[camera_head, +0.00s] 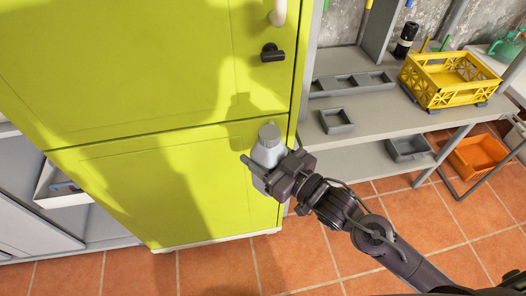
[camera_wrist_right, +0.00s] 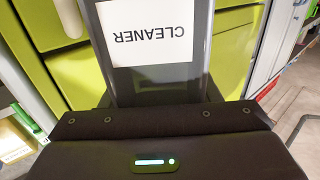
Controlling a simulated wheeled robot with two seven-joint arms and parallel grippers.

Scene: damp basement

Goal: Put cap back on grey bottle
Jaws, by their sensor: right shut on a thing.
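The grey bottle (camera_head: 267,151) is upright or slightly tilted in my right gripper (camera_head: 272,168), in front of the yellow-green door. My right gripper is shut on its body. In the right wrist view the bottle (camera_wrist_right: 203,80) fills the upper middle, with a white label reading CLEANER upside down. A rounded light-grey top (camera_head: 269,131) shows at the bottle's upper end; I cannot tell whether it is the cap or the bare neck. No separate loose cap can be made out. My left gripper is not in view.
The yellow-green cabinet (camera_head: 130,70) stands right behind the bottle, with a black handle (camera_head: 271,53). To the right, a grey shelf (camera_head: 385,122) holds small grey trays (camera_head: 336,121) and a yellow crate (camera_head: 448,82). An orange crate (camera_head: 476,156) sits lower. Tiled floor (camera_head: 215,270) lies in front.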

